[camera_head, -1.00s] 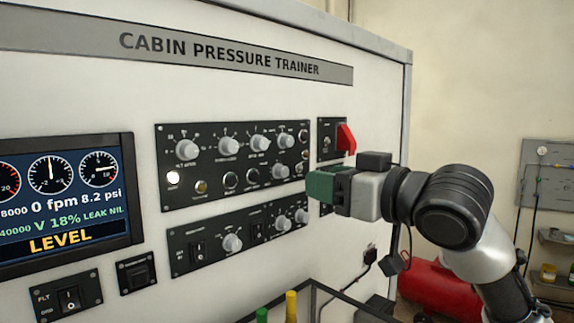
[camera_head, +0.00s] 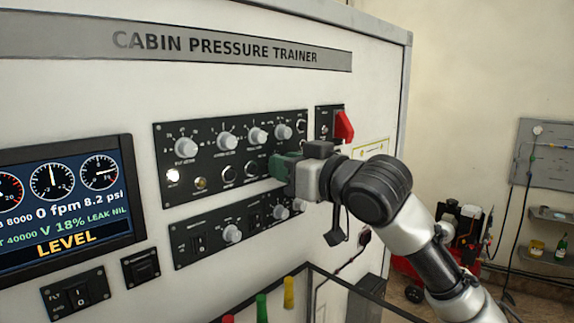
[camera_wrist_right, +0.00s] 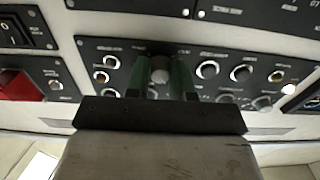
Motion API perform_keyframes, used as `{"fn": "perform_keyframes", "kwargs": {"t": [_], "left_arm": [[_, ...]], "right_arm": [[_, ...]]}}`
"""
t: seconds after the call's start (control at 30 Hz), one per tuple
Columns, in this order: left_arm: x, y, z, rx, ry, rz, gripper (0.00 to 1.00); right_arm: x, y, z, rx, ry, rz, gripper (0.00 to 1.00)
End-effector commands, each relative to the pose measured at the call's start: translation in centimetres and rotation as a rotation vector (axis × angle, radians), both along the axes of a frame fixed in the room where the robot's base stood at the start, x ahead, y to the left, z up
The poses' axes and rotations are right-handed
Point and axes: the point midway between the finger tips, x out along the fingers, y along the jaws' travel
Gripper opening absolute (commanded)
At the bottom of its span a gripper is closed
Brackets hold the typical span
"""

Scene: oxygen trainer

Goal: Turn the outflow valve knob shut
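The upper black control panel (camera_head: 190,152) on the white trainer wall carries several grey knobs and buttons. Its labels are too small to read, so I cannot tell by name which knob is the outflow valve's. My right gripper (camera_head: 277,165) is at the lower right of this panel and hides the knob there. In the right wrist view, my green fingers (camera_wrist_right: 160,80) stand apart on either side of a round grey knob (camera_wrist_right: 158,71). Whether they touch it is unclear. The screen (camera_head: 62,192) reads "V 18%" and "LEVEL". My left gripper is not in view.
A red switch guard (camera_head: 344,126) projects just above and right of my right gripper. A lower panel (camera_head: 205,243) with more knobs lies below. Coloured bottle tops (camera_head: 289,291) stand in a dark-framed rack below.

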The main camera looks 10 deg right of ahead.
Motion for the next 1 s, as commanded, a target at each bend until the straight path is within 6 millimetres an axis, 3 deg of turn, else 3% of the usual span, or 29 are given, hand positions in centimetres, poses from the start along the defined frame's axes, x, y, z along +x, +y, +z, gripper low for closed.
{"fn": "perform_keyframes", "kwargs": {"t": [0.03,0.13,0.57,1.0], "left_arm": [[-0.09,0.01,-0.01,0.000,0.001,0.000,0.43],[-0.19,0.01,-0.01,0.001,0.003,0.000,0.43],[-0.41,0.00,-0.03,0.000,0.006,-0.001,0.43],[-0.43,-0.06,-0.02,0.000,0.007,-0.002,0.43]], "right_arm": [[-0.01,-0.02,0.02,0.000,0.000,0.000,0.15],[-0.01,-0.02,0.03,0.000,0.000,0.000,0.00],[-0.03,-0.09,0.14,-0.079,-0.055,-0.002,0.00],[-0.02,-0.12,0.19,-0.392,-0.262,-0.001,0.00]]}}
